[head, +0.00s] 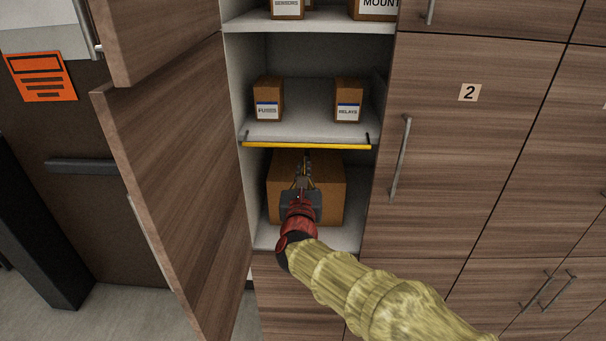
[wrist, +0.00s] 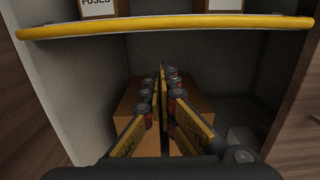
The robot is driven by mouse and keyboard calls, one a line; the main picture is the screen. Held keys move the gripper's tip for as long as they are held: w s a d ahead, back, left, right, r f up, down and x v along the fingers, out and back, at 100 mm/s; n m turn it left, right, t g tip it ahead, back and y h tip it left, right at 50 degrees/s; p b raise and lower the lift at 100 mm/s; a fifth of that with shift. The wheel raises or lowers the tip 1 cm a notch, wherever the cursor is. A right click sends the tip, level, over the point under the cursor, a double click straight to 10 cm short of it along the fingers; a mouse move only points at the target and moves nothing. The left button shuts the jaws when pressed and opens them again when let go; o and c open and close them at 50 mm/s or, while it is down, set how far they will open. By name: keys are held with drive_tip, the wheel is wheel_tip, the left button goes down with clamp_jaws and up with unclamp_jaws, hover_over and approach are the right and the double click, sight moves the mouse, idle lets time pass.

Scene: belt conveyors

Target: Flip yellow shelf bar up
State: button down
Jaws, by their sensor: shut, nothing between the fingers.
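The yellow shelf bar (head: 307,146) runs across the front edge of the middle shelf in the open cabinet. In the head view it lies low along that edge, with small dark brackets at its ends. It also crosses the top of the wrist view (wrist: 165,25). My gripper (head: 304,160) is shut and empty. It points into the cabinet just below the bar, in front of the large brown box. In the wrist view the fingers (wrist: 163,75) meet below the bar. I cannot tell whether they touch it.
A large brown box (head: 335,180) stands on the lower shelf behind my gripper. Two small labelled boxes, fuses (head: 268,98) and relays (head: 348,100), stand on the middle shelf (head: 308,130). The open cabinet door (head: 180,190) is at the left. Closed door 2 (head: 470,140) is at the right.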

drive_tip(key=shift+s+r+p, duration=0.25)
drive_tip(key=shift+s+r, duration=0.1)
drive_tip(key=shift+r, duration=0.45)
drive_tip(key=shift+s+r+p, duration=0.25)
drive_tip(key=shift+s+r, duration=0.1)
drive_tip(key=shift+r, duration=0.45)
drive_tip(key=shift+s, duration=0.1)
drive_tip(key=shift+r, duration=0.2)
drive_tip(key=shift+s+r+g+p, duration=0.1)
drive_tip(key=shift+g+p, duration=0.2)
drive_tip(key=shift+p, duration=0.25)
